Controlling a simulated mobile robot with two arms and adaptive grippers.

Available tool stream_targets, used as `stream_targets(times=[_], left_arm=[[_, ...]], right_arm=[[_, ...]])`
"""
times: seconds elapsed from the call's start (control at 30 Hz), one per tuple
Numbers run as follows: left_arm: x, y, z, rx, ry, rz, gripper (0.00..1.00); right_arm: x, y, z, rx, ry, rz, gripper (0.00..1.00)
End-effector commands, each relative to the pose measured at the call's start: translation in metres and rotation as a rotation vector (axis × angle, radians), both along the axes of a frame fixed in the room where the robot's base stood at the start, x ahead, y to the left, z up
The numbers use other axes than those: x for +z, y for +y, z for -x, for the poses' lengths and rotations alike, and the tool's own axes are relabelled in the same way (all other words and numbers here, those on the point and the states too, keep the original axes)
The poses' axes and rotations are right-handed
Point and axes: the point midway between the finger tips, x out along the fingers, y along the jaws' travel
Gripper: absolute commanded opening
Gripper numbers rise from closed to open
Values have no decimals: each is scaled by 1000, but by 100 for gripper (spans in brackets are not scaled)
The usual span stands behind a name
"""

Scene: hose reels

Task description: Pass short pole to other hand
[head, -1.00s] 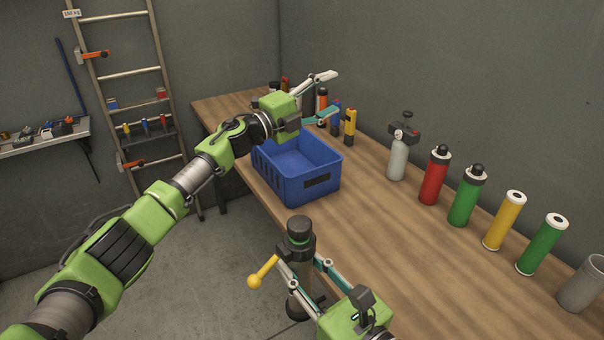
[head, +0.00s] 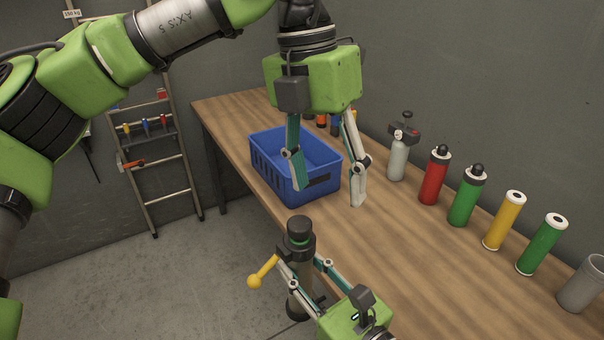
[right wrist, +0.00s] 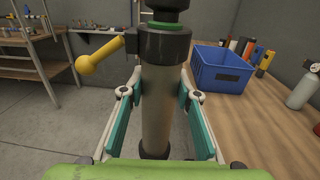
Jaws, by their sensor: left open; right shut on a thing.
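The short pole (head: 299,246) is an upright grey cylinder with a black top, a green ring and a dark collar. A yellow ball-ended lever (head: 262,272) sticks out from its left side. My right gripper (head: 301,263) is shut on it below the collar. In the right wrist view the pole (right wrist: 157,110) stands between the two fingers. My left gripper (head: 329,190) is open and empty, pointing down. It appears above and beyond the pole's top, in front of the blue basket, apart from the pole. The pole's lower part is partly hidden by my right gripper in the head view.
A blue basket (head: 270,180) stands on the wooden table (head: 385,245). Along the wall stand a grey gas bottle (head: 397,160), a red cylinder (head: 434,176), green and yellow cylinders and a grey cup (head: 583,285). A ladder (head: 170,165) leans at the left.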

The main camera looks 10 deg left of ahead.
Motion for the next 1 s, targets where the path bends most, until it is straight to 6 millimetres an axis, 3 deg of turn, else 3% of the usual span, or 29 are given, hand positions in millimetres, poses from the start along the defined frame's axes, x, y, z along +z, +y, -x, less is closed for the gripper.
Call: stream_targets(times=[0.1, 0.27, 0.8, 1.0], left_arm=[[3, 23, 4, 25, -36, -115, 56], [-1, 34, 6, 39, -50, -168, 56], [-92, 33, 6, 38, -46, -164, 56], [-111, 33, 6, 38, -47, -164, 56]], right_arm=[[2, 0, 0, 1, -3, -1, 0], [2, 0, 0, 1, -3, -1, 0], [2, 0, 0, 1, -2, -2, 0], [2, 0, 0, 1, -3, -1, 0]])
